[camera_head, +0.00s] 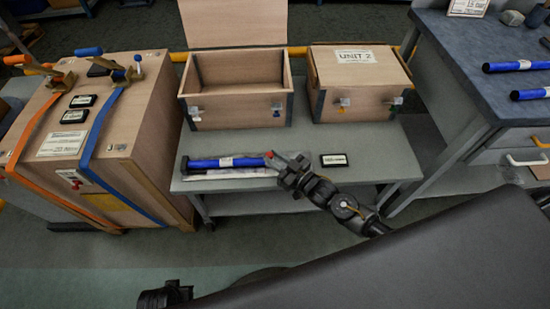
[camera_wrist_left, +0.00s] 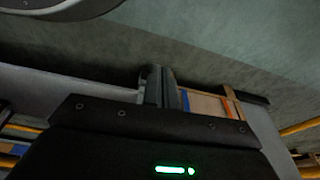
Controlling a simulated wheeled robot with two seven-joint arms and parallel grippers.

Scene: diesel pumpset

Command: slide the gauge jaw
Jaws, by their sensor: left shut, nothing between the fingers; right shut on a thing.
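A long gauge lies near the front of the grey bench: a blue bar (camera_head: 228,162) with a white label, and a pale silver bar (camera_head: 230,173) alongside it. My right gripper (camera_head: 281,163) is shut at the right end of these bars, on what looks like the gauge jaw. Small red parts show at its fingers; the fingers hide most of the jaw. My left gripper (camera_wrist_left: 162,88) is shut and empty in the left wrist view, over the floor, away from the gauge.
An open wooden box (camera_head: 236,107) and a closed box marked UNIT 2 (camera_head: 355,95) stand behind the gauge. A small black label plate (camera_head: 334,160) lies right of my right gripper. A strapped wooden crate (camera_head: 125,140) stands left, a blue-topped workbench (camera_head: 460,75) right. The bench's right front is clear.

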